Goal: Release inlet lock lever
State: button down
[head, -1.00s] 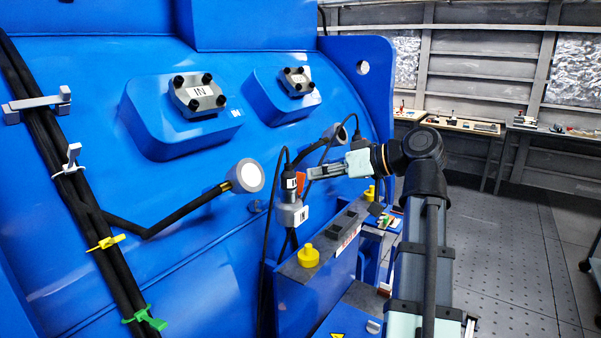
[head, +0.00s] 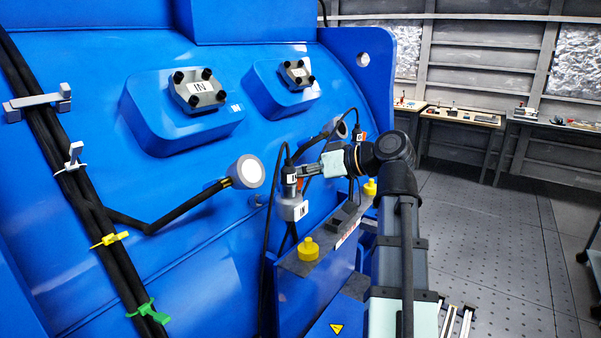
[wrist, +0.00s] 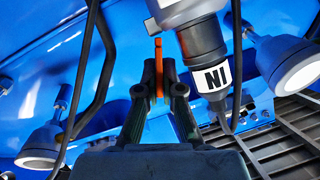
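The inlet connector, a dark plug with a white "IN" label (head: 291,180), stands upright on a light grey inlet fitting (head: 292,208) below it. In the wrist view the same connector (wrist: 204,58) is just right of my fingers. The orange lock lever (wrist: 158,52) stands between my fingertips, and its upper end sticks out beyond them. In the head view my gripper (head: 303,175) reaches in from the right to the connector's side and hides most of the lever. In the wrist view my gripper (wrist: 159,80) is closed around the lever, with both pads against it.
A black cable (wrist: 90,70) runs close to the left of my fingers. A second connector (head: 359,138) is farther right. The blue motor housing (head: 215,270) fills the left. Open floor lies right.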

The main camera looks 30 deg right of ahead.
jog(key=shift+d, duration=0.1)
jog(key=shift+w+d+f+m+y+p, duration=0.3)
jog(key=shift+f+m+y+p, duration=0.5)
jog(key=shift+m, duration=0.95)
jog(key=shift+w+d+f+m+y+p, duration=0.15)
jog(key=shift+d+f+m+y+p, duration=0.3)
jog(key=shift+m+y, duration=1)
jog(key=shift+w+d+f+m+y+p, duration=0.3)
jog(key=shift+f+m+y+p, duration=0.35)
jog(key=shift+m, duration=1.45)
jog(key=shift+s+r, duration=0.1)
jog(key=c, duration=1.6)
grip_release()
jog(key=shift+d, duration=0.1)
